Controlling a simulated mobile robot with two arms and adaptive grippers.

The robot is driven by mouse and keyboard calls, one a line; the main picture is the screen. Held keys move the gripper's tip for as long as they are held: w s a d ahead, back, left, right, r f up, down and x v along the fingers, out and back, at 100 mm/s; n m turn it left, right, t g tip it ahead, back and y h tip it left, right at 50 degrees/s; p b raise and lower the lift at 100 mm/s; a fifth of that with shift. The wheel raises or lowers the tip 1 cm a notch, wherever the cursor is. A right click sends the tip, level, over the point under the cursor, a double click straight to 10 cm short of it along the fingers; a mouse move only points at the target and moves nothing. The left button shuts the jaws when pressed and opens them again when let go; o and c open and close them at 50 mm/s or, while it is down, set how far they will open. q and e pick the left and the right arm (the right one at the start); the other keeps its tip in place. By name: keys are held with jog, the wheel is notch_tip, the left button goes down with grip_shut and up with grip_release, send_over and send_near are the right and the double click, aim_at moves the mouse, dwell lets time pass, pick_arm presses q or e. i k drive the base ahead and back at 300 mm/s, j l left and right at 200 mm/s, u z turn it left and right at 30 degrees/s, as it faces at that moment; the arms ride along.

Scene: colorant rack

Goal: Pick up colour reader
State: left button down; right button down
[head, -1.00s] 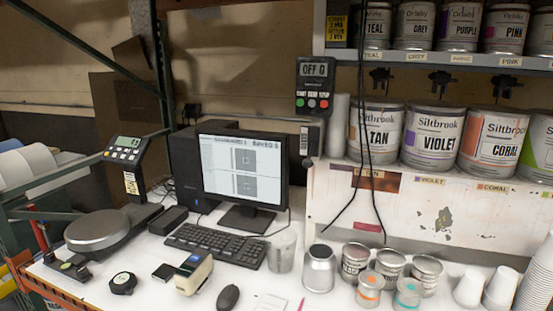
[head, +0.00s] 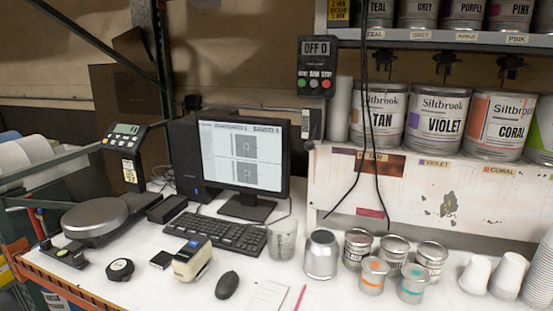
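The likely colour reader is a small beige handheld device (head: 192,261) with a dark top and a small blue screen. It lies on the white bench in front of the keyboard, between a small dark square block (head: 161,260) and the black mouse (head: 228,285). Nothing covers it. Neither of my grippers shows in the head view.
A keyboard (head: 216,235) and monitor (head: 243,158) stand behind the device. A scale (head: 95,220) and a round black tape measure (head: 120,269) are left. A clear beaker (head: 284,239), metal canister (head: 321,254), small tins (head: 394,250) and paper cups (head: 476,274) stand right. Dark cables hang down.

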aim_at(189, 262)
jog(key=i+j+z, duration=0.1)
jog(key=j, duration=0.25)
jog(key=i+j+z, duration=0.1)
jog(key=i+j, duration=0.2)
jog(key=i+j+z, duration=0.1)
jog(key=j, duration=0.35)
jog(key=i+j+z, duration=0.15)
jog(key=j, duration=0.25)
jog(key=i+j+z, duration=0.1)
jog(key=j, duration=0.3)
jog(key=i+j+z, duration=0.1)
jog(key=i+j, duration=0.15)
jog(key=j, duration=0.2)
